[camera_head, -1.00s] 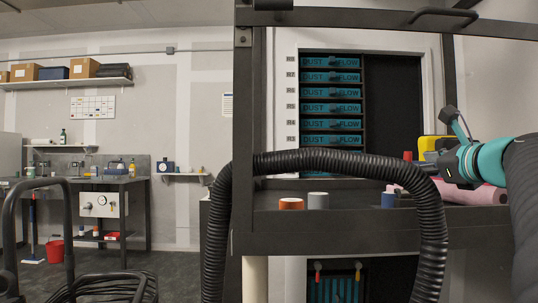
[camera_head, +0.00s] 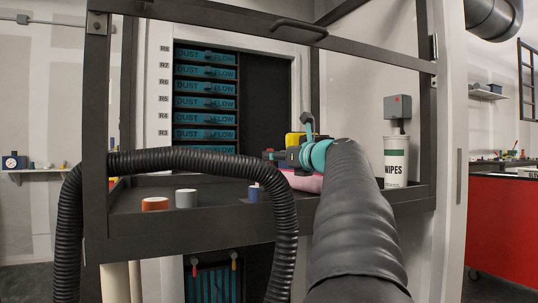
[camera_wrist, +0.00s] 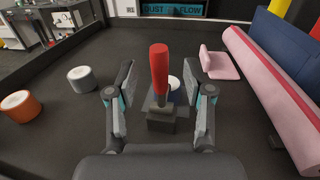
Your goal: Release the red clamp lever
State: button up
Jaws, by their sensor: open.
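The red clamp lever (camera_wrist: 160,68) stands upright on a dark block (camera_wrist: 161,122) in the wrist view. My gripper (camera_wrist: 160,80) is open, with one finger on each side of the lever. Gaps show between the lever and both fingers, so they look apart from it. In the head view my gripper (camera_head: 274,156) is over the right part of the bench shelf (camera_head: 218,218). The lever cannot be made out there.
An orange cylinder (camera_wrist: 20,106) and a grey one (camera_wrist: 82,79) stand left. A pink roll (camera_wrist: 265,90) and pink block (camera_wrist: 220,64) lie right. A black hose (camera_head: 282,230) arches across the bench front. A wipes tub (camera_head: 396,162) stands at the right.

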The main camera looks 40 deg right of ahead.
aim_at(270, 172)
jog(key=shift+w, duration=2)
jog(key=shift+d, duration=0.1)
grip_shut()
